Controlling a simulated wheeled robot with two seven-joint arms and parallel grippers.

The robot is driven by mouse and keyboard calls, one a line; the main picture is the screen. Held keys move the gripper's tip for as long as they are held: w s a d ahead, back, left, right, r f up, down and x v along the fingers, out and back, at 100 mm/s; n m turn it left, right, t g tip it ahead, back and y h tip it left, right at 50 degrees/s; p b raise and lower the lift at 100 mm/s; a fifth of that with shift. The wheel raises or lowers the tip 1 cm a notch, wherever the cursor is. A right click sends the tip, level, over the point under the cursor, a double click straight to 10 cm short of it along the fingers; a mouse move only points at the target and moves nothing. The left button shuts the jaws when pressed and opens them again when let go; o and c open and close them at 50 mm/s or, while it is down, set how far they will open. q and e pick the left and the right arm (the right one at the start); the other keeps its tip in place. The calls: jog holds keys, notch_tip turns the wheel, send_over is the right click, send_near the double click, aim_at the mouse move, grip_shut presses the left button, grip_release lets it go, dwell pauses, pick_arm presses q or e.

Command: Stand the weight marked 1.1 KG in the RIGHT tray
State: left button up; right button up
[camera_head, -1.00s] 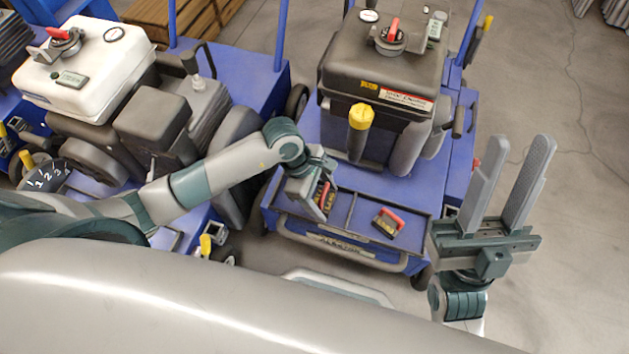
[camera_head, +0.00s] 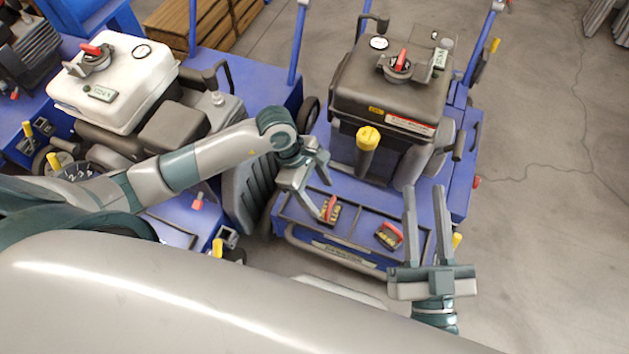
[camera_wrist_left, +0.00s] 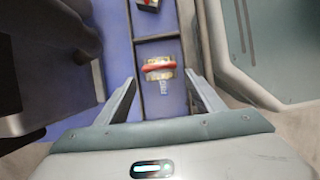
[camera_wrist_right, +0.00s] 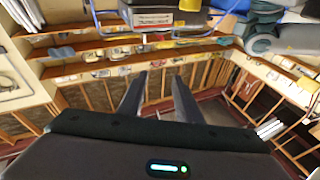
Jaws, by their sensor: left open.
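A weight with a red handle (camera_head: 329,210) sits in the left tray (camera_head: 296,212) on the front deck of the dark-tanked machine. It also shows in the left wrist view (camera_wrist_left: 160,68), ahead of the fingertips, with a small pale label below it. A second red-handled weight (camera_head: 389,236) stands in the right tray (camera_head: 362,226). Neither weight's marking is legible. My left gripper (camera_head: 323,196) is open and empty, just above the left-tray weight. My right gripper (camera_head: 424,188) is open and empty, pointing up near the deck's right front corner.
The dark tank (camera_head: 385,90) and its yellow-capped post (camera_head: 368,138) rise behind the trays. A white-tanked machine (camera_head: 115,85) stands close on the left. A front bar (camera_head: 335,250) runs along the deck edge. Open concrete floor (camera_head: 550,230) lies to the right.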

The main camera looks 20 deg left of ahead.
pick_arm(q)
jog(key=shift+p+v, duration=0.7)
jog(key=shift+v, duration=0.8)
pick_arm(e)
notch_tip(320, 180, down, 6)
jog(key=w+d+g+h, duration=0.1)
jog(key=g, duration=0.2)
jog(key=shift+f+g, duration=0.15)
jog(key=shift+g, duration=0.25)
jog(key=shift+w, duration=0.1)
